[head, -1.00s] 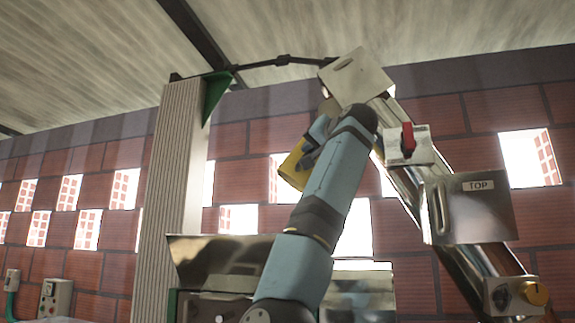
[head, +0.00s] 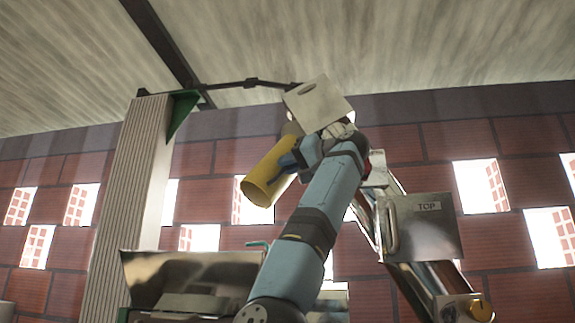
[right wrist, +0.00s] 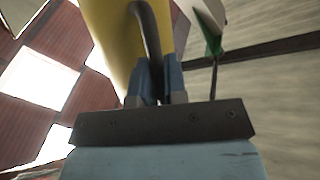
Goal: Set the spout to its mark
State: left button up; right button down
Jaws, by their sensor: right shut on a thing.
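The yellow spout (head: 264,178) is a tube hanging below the steel head box (head: 318,103) at the top of the inclined elevator, its lower end tilted down and left. My right gripper (head: 298,157) is at the spout's right side. In the right wrist view, my right gripper (right wrist: 154,85) is shut on the dark curved handle (right wrist: 149,40) of the yellow spout (right wrist: 105,30). A green triangular plate (head: 182,113) is at the top of the pale ribbed column, left of the spout; I cannot tell if it is the mark. My left gripper is not in view.
The ribbed column (head: 128,200) stands left of the spout, with a dark bar (head: 245,84) running from its top to the head box. A steel hopper (head: 190,275) is below. The elevator tube with its "TOP" plate (head: 425,225) slopes down at the right.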

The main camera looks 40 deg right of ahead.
jog(key=c, duration=1.4)
grip_release()
jog(key=shift+c, duration=0.2)
jog(key=shift+s+d, duration=0.1)
jog(key=shift+s, duration=0.1)
jog(key=b+v, duration=0.4)
jog(key=v, duration=0.9)
jog(key=shift+s, duration=0.35)
